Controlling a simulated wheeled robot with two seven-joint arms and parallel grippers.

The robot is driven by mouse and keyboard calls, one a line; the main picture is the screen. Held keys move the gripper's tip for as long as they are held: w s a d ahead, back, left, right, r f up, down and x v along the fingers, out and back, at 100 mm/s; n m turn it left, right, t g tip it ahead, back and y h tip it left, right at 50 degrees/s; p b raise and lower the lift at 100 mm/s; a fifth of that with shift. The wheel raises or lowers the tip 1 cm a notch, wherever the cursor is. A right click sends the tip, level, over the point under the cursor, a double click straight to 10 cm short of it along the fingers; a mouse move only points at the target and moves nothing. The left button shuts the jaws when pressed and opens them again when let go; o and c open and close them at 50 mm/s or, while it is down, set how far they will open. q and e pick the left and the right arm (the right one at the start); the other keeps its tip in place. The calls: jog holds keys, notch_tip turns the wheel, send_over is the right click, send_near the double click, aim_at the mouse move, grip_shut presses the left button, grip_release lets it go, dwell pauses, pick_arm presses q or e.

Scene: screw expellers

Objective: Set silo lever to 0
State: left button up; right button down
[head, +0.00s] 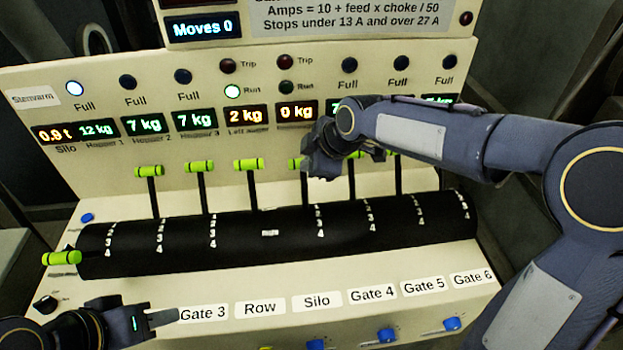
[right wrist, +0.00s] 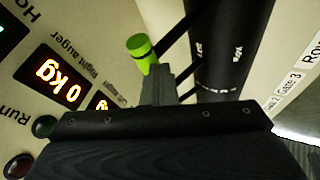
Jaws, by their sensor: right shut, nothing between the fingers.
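The silo lever (head: 296,163) is a dark stick with a lime-green handle, standing up toward the back of the black drum, in line with the Silo label (head: 316,301). My right gripper (head: 318,165) is shut and empty just right of its handle and partly covers it. In the right wrist view a green lever handle (right wrist: 140,48) sits right by my fingertips (right wrist: 155,88); I cannot tell whether they touch. My left gripper (head: 160,318) is low at the left, in front of the panel's lower labels; its opening is unclear.
Other green-handled levers stand along the drum (head: 245,243); the far-left lever (head: 62,257) is swung down to the front. My right arm hides some levers and displays on the right. Blue knobs (head: 387,335) line the front edge. A "Moves 0" display (head: 203,27) is above.

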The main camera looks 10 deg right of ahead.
jog(key=w+f+b, duration=0.1)
jog(key=w+f, duration=0.1)
jog(key=w, duration=0.4)
jog(key=shift+w+f, duration=0.1)
dwell(0.4)
